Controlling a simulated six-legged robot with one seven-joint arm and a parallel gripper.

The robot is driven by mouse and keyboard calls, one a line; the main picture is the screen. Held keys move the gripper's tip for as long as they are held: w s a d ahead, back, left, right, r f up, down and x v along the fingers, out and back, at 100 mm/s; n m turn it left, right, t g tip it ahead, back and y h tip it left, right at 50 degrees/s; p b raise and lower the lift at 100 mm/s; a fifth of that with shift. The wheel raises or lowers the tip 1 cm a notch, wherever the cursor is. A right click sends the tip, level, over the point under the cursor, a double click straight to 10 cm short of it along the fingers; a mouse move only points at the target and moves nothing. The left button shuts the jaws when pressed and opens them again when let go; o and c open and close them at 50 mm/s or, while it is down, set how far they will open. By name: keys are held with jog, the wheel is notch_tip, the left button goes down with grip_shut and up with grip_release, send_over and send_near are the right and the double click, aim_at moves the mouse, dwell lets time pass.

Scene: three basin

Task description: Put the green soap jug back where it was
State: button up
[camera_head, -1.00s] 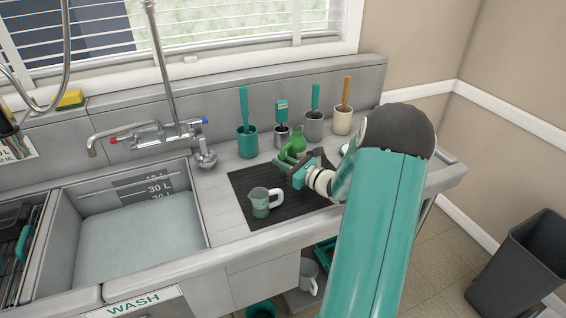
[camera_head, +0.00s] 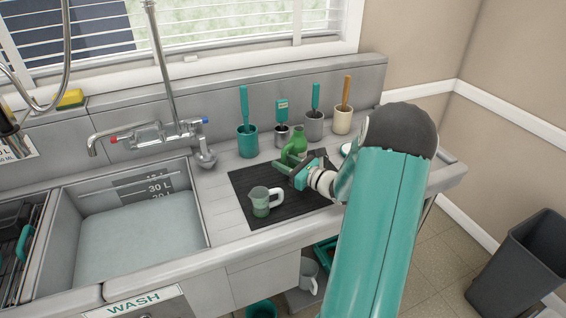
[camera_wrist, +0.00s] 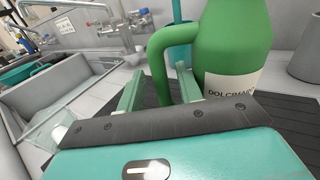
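The green soap jug (camera_head: 296,141) stands at the back of the dark ribbed mat (camera_head: 300,206), right of the sink. In the wrist view the jug (camera_wrist: 233,45) looks upright, with a white label and its looped handle to the left; its base is hidden behind my gripper. My gripper (camera_wrist: 160,90) has its two pale green fingers apart, one on each side of the lower handle. Small gaps seem to show between fingers and handle. In the head view my gripper (camera_head: 290,166) is just in front of the jug.
A clear measuring jug (camera_head: 261,206) stands at the mat's front left. Brush holders, a teal one (camera_head: 247,147), a grey one (camera_head: 314,130) and a cream one (camera_head: 342,125), line the back. The water-filled sink (camera_head: 138,240) is left. The mat's front right is bare.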

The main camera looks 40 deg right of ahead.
jog(key=v, duration=1.1)
jog(key=shift+s, duration=0.15)
jog(key=a+r+n+g+y, duration=0.3)
jog(key=a+n+g, duration=0.35)
jog(key=a, duration=0.65)
jog(key=a+r+n+g+y, duration=0.35)
jog(key=a+n, duration=0.55)
jog(key=a, duration=0.3)
jog(key=s+a+r+n+g+h, duration=0.1)
jog(key=s+a+r+n+h, duration=0.2)
jog(key=n, duration=0.6)
jog(key=s+a+r+n+g+h, duration=0.1)
jog(key=s+a+r+n+h, duration=0.3)
jog(key=s+a+n+h, duration=0.3)
jog(key=s+n, duration=0.1)
jog(key=s, duration=0.1)
jog(key=shift+s+a+r+n, duration=0.25)
jog(key=shift+s+n, duration=0.05)
jog(key=shift+n, duration=0.05)
jog(key=shift+d, duration=0.2)
